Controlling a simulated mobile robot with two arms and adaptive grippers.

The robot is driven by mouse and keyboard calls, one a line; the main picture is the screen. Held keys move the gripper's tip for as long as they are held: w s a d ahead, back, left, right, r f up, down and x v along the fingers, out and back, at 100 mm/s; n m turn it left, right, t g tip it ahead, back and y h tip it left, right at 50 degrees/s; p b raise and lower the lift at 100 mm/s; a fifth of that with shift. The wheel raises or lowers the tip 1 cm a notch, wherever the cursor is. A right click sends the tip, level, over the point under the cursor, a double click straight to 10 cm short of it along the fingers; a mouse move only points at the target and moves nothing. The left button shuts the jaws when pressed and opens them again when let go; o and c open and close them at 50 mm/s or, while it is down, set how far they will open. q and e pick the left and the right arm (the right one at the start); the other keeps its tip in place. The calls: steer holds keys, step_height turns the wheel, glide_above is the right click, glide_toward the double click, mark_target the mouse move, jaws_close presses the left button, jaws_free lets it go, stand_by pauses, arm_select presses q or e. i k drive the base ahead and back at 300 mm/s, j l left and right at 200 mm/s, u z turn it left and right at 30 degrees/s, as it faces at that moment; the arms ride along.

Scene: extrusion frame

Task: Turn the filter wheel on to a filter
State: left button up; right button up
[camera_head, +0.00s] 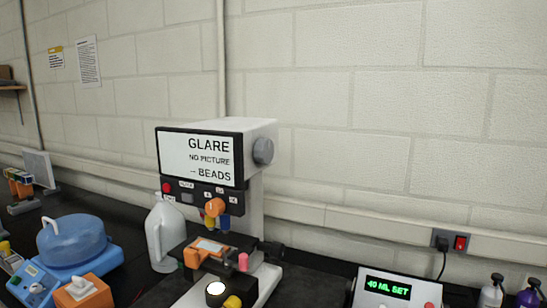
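A white microscope-like device (260,134) stands on the dark bench in the middle. Its screen (200,157) reads "GLARE NO PICTURE → BEADS". Below the screen is a dark panel with a red button and small labels too small to read. A round orange knob (214,207) sits at the panel's lower middle, with coloured parts under it. A grey round knob (263,151) is on the device's right side. I cannot tell for sure which part is the filter wheel. An orange-framed stage (206,247) lies below. Neither of my grippers is in view.
A white jug (165,235) stands close left of the device. A blue centrifuge-like machine (72,245) and an orange tissue box (86,290) are at left. A box reading "40 ML SET" (388,287) and two bottles (491,293) are at right. A wall rises behind.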

mark_target(264, 149)
steer(key=k+l+z, duration=0.15)
steer(key=l, duration=0.25)
steer(key=k+l+z, duration=0.2)
steer(key=l, duration=0.25)
steer(key=l+z, duration=0.15)
steer(key=l, duration=0.25)
